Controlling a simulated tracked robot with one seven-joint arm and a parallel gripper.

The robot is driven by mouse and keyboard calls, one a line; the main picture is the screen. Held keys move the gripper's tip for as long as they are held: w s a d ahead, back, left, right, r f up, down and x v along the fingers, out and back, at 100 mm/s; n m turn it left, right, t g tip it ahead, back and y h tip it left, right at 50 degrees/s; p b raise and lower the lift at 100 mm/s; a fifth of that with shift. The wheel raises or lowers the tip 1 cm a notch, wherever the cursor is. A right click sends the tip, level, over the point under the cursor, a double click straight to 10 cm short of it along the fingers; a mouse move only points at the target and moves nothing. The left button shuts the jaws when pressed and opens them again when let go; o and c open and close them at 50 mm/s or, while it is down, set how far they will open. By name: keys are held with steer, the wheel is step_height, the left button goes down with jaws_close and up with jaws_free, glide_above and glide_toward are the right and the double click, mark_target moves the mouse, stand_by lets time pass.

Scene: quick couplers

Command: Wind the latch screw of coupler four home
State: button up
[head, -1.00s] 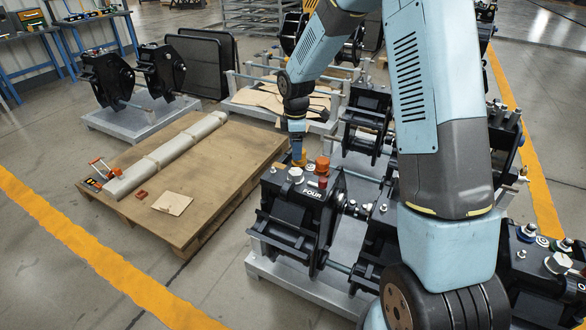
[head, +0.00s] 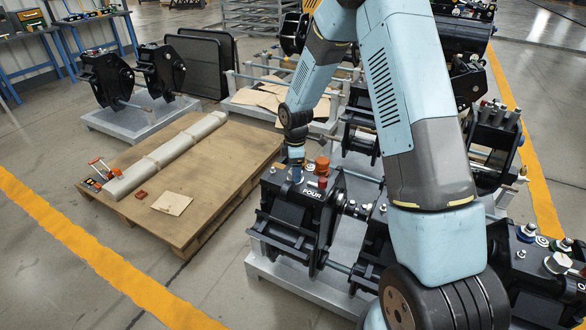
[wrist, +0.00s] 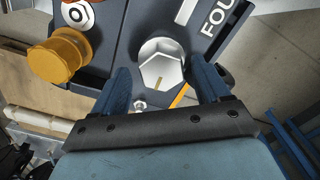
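Coupler four (head: 290,222) is the black block marked FOUR at the front of a grey stand. Its latch screw (wrist: 160,70), a large silver hex head with a small yellow mark, shows in the wrist view. My gripper (wrist: 162,82) is open, with one blue finger on each side of the screw head and a visible gap to each. In the head view my gripper (head: 296,174) points down over the coupler's top and hides the screw. Whether the fingertips reach down beside the head I cannot tell.
A yellow-orange cap (wrist: 58,56) stands left of the screw in the wrist view. An orange cap (head: 322,165) and a red one (head: 323,183) stand close to my gripper in the head view. A wooden pallet (head: 215,190) lies left; other couplers stand right.

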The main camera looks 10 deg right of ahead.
steer(key=c, duration=1)
steer(key=shift+a, duration=0.15)
steer(key=shift+c, duration=0.2)
steer(key=shift+w+r, duration=0.1)
steer(key=shift+m, duration=0.3)
steer(key=m, duration=0.2)
steer(key=shift+w+m, duration=0.1)
steer(key=shift+m, duration=0.3)
steer(key=m, duration=0.5)
steer(key=shift+d, duration=0.25)
steer(key=m, duration=0.5)
steer(key=shift+m, duration=2.6)
